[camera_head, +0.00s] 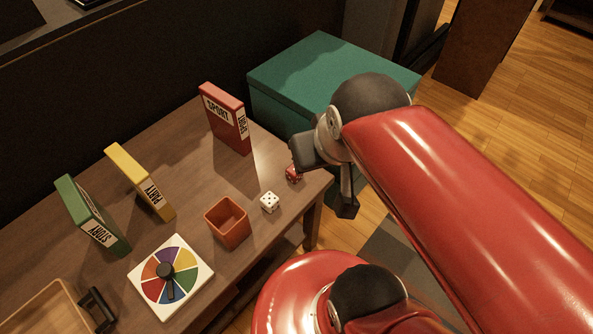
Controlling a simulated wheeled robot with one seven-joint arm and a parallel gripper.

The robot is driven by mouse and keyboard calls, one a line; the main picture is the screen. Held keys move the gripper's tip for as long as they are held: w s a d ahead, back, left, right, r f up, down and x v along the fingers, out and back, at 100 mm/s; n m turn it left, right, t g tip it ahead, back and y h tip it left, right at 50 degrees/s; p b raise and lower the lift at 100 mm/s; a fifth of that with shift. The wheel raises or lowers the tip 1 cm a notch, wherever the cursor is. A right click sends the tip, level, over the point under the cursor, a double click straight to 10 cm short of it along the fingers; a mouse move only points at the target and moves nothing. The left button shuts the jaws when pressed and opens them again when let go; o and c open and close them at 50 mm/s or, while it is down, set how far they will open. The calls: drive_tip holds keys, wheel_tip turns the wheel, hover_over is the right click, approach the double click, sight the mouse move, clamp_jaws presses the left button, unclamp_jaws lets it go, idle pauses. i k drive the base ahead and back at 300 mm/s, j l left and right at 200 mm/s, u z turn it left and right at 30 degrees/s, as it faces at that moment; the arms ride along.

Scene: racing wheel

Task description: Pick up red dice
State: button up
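A small red dice (293,173) lies on the wooden table (190,160) near its right end. My gripper (322,182) is over the right corner of the table, just above and to the right of the red dice. One dark finger is behind the dice at its upper side, the other hangs lower right, past the table edge. The fingers are apart, so my gripper is open. I cannot tell whether a finger touches the dice.
A white dice (270,202) and an orange cup (227,222) stand left of the red dice. A red SPORT box (225,118) stands behind. A teal box (325,75) is beyond the table.

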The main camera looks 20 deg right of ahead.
sight(290, 173)
drive_tip(key=k+j+z, duration=0.1)
drive_tip(key=z, duration=0.25)
drive_tip(key=k+j+z, duration=0.1)
drive_tip(key=k+z, duration=0.25)
drive_tip(key=i, duration=0.1)
